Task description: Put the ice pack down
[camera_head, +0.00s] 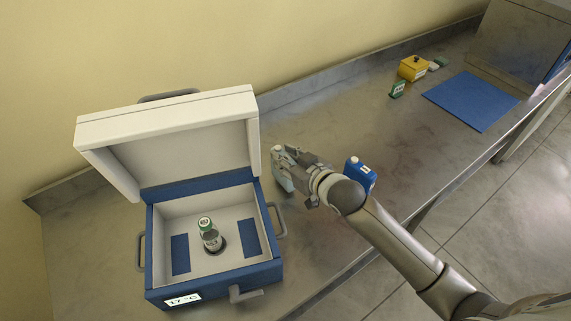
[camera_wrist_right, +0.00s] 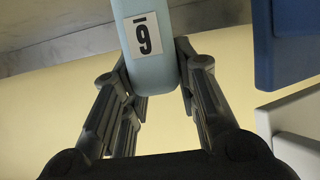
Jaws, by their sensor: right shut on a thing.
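The pale blue ice pack (camera_head: 282,178) stands roughly upright just right of the open cooler box. It also shows in the right wrist view (camera_wrist_right: 151,62), with a white label reading 9 or 6. My right gripper (camera_head: 283,162) is shut on it, with a finger on each side in the wrist view (camera_wrist_right: 156,78). I cannot tell whether its base touches the steel counter (camera_head: 320,235). My left gripper is not in view.
The open cooler (camera_head: 265,240) holds a green-capped bottle (camera_head: 208,235) and has blue panels inside. A darker blue pack (camera_head: 359,174) stands just right of my right gripper. A yellow box (camera_head: 412,69), green box (camera_head: 397,90) and blue mat (camera_head: 470,100) are farther back.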

